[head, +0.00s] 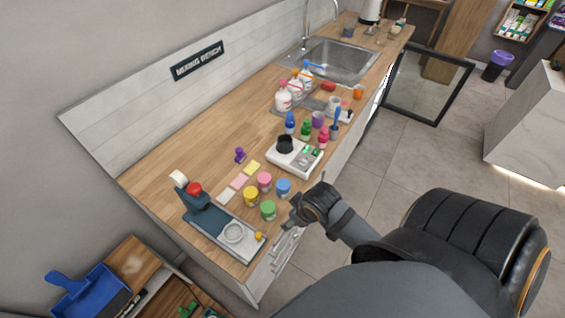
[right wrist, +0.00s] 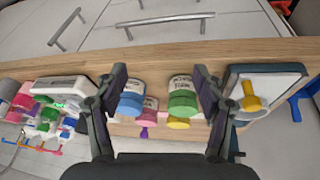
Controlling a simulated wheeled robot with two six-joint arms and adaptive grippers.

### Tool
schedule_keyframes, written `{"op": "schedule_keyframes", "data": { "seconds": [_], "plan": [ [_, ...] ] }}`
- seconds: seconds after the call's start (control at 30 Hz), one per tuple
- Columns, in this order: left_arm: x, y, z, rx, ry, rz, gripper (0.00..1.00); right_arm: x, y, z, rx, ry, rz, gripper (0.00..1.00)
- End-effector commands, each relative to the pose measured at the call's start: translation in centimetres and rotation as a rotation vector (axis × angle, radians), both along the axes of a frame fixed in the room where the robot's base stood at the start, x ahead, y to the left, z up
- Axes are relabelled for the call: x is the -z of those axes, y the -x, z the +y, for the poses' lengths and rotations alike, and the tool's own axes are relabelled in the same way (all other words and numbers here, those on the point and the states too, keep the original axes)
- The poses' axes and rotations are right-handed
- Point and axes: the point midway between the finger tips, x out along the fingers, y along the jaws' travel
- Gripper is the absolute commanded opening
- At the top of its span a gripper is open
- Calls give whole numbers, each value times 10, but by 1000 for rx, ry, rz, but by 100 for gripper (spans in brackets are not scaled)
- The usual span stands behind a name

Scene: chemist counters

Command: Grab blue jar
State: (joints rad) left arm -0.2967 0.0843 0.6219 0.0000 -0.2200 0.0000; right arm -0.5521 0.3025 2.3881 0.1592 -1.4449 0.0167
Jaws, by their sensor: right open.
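The blue jar (head: 283,187) stands on the wooden counter near its front edge. In the right wrist view the blue jar (right wrist: 131,103) is beside the left finger, within the finger gap. The green jar (head: 268,210) stands near it and is beside the other finger in the right wrist view (right wrist: 182,103). The pink jar (head: 264,181) and yellow jar (head: 251,196) stand behind these two. My right gripper (head: 292,213) is open and empty at the counter's front edge; its fingers (right wrist: 160,74) point toward the jars. My left gripper is not in view.
A white scale (head: 294,157) with a dark cup stands to the right of the jars. A dark press-like device (head: 210,218) with a light base stands on the left. Sticky notes (head: 240,181) lie behind the jars. Drawer handles (head: 287,247) line the counter front.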

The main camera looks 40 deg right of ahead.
Motion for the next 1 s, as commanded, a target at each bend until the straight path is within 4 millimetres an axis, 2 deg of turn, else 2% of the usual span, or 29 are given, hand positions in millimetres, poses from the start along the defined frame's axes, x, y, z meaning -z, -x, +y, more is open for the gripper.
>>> {"op": "schedule_keyframes", "data": {
  "seconds": [0.03, 0.27, 0.4, 0.6, 0.7, 0.9, 1.0],
  "plan": [
    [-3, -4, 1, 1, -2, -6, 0, -7, -5, -3, -53, 8, -12, 69],
    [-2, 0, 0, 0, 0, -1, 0, -18, -30, -14, -258, -28, -43, 69],
    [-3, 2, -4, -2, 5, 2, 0, -34, -46, -30, -354, -54, -29, 69],
    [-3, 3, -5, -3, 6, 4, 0, -66, -67, -50, -391, -86, 1, 69],
    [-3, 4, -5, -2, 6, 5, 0, -76, -73, -54, -388, -95, 7, 69],
    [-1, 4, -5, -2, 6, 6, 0, -79, -76, -55, -383, -101, 10, 69],
    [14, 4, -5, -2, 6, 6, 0, -69, -78, -54, -384, -101, 10, 69]
  ]
}}
